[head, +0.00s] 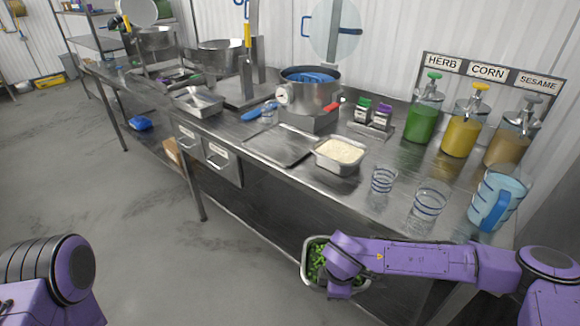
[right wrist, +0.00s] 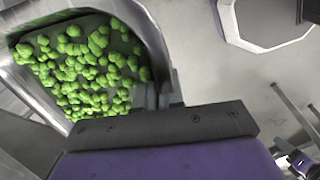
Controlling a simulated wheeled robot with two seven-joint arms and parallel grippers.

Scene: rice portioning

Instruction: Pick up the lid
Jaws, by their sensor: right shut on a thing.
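A flat rectangular metal piece (head: 282,145), which looks like a lid or shallow tray, lies on the counter left of the rice pan (head: 338,169). My right gripper (head: 334,266) is in front of the counter, low and away from that piece. It is shut on the wall of a metal pan (head: 307,248) that holds green vegetable pieces (head: 318,262). In the right wrist view the pan (right wrist: 155,45) and the green pieces (right wrist: 88,65) are close up, and the fingers (right wrist: 168,92) are at the pan's side. My left gripper is out of view; only part of the left arm shows.
Two clear glasses (head: 383,180) and a blue-handled jug (head: 500,200) stand near the counter's right end. Three dispensers (head: 462,125) stand behind them under the HERB, CORN and SESAME signs. A pot (head: 310,95) stands behind the flat piece. The floor (head: 150,235) at left is clear.

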